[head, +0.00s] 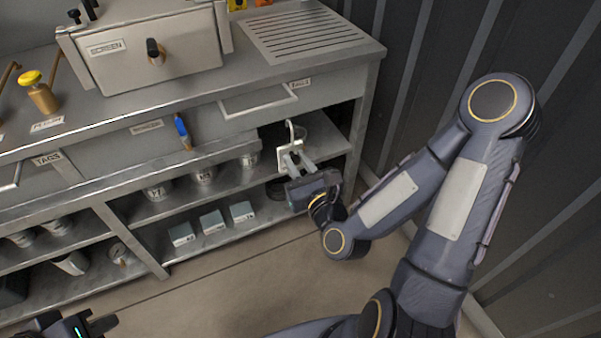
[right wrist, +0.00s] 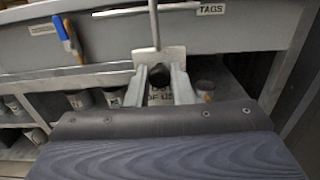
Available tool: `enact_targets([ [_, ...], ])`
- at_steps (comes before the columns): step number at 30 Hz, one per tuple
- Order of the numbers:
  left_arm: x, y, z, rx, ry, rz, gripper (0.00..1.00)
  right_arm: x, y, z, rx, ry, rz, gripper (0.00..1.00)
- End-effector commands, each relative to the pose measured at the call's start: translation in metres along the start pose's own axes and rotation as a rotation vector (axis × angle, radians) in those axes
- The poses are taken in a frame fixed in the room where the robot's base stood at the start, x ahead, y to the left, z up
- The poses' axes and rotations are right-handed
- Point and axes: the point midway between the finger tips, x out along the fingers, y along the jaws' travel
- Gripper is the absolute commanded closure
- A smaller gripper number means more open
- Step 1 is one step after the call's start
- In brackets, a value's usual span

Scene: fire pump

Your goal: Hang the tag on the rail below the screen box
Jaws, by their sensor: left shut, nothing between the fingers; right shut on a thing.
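The tag, a small white plate with a wire hook (head: 290,131), is in my right gripper (head: 293,160), in front of the bench's right part. The screen box (head: 155,52), grey and labelled SCREEN, stands on the bench top at upper left. My left gripper (head: 97,326) is shut and empty at the bottom left edge.
Shelves below hold tins and several small boxes (head: 212,222). A corrugated wall (head: 550,200) stands at right. The floor in front is clear.

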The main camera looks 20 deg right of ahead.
Motion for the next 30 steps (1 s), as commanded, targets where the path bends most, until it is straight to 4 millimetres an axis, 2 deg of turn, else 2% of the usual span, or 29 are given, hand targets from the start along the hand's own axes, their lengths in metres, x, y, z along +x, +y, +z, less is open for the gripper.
enact_targets([
  [1, 0.007, -0.003, 0.004, 0.0, 0.0, 0.0, 1.0, 0.002, 0.0, -0.002, -0.002, -0.006, -0.001, 0.92],
  [30, -0.009, 0.004, -0.004, 0.0, 0.0, 0.0, 1.0, 0.08, 0.0, 0.002, 0.002, -0.001, 0.0, 0.92],
])
